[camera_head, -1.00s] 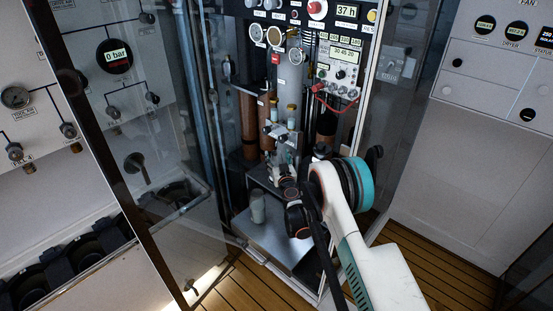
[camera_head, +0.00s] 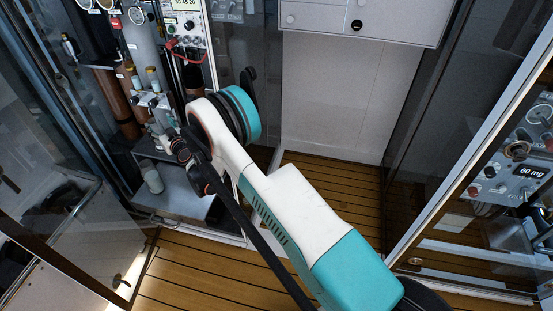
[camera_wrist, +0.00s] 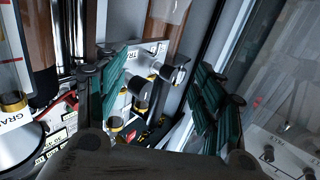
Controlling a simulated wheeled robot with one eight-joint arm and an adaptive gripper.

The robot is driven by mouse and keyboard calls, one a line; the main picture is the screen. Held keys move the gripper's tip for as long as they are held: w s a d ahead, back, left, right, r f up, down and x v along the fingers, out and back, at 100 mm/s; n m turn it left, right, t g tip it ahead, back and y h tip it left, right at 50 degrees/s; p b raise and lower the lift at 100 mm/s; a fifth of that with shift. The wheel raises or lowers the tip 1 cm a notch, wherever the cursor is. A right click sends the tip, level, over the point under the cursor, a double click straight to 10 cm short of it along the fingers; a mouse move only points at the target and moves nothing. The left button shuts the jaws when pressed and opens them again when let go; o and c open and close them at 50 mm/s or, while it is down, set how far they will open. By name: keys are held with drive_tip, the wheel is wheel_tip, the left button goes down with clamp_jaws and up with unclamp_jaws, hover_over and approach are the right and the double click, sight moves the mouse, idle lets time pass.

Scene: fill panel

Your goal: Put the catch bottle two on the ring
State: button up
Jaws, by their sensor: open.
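My gripper (camera_wrist: 150,82) is open in the wrist view, with one green ribbed finger on each side. Between and beyond the fingers are two dark fittings with shiny ends and yellow bands (camera_wrist: 142,90) on a pale labelled plate; I see nothing clamped. In the head view my gripper is small and partly hidden by my wrist, in front of the cabinet's lower fittings. A clear cylindrical vessel (camera_head: 152,178), possibly a catch bottle, stands upright on the grey shelf (camera_head: 185,203), below my gripper. No label reading two is legible, and I cannot make out the ring.
Two small yellow-topped bottles (camera_head: 153,78) sit above my gripper in the cabinet. Brown cylinders (camera_head: 122,107) stand behind, with gauges above. Glass doors flank the opening. The wooden floor (camera_head: 320,185) to the right is clear; another instrument cabinet (camera_head: 520,170) stands at far right.

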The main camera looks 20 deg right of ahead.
wheel_tip(320, 180, up, 11)
drive_tip(key=s+d+g, duration=0.1)
drive_tip(key=s+d+r+g, duration=0.2)
drive_tip(key=s+d+r, duration=0.2)
drive_tip(key=s+r, duration=0.45)
drive_tip(key=s+d+r+g, duration=0.2)
drive_tip(key=s+d+r, duration=0.2)
drive_tip(key=s+r, duration=0.4)
drive_tip(key=s+d+f+m+g+h, duration=0.1)
drive_tip(key=s+d, duration=0.4)
drive_tip(key=s, duration=0.8)
drive_tip(key=s+d+f+m+g+h, duration=0.1)
drive_tip(key=s+d, duration=0.5)
drive_tip(key=s, duration=0.7)
drive_tip(key=s+d+f+m+g+h, duration=0.1)
drive_tip(key=s+d, duration=0.4)
drive_tip(key=s, duration=0.7)
drive_tip(key=shift+s+d+f+g+h, duration=0.15)
drive_tip(key=shift+s+f+g+h, duration=0.25)
drive_tip(key=shift+f+g+h, duration=0.55)
drive_tip(key=shift+r, duration=0.1)
drive_tip(key=shift+c, duration=0.4)
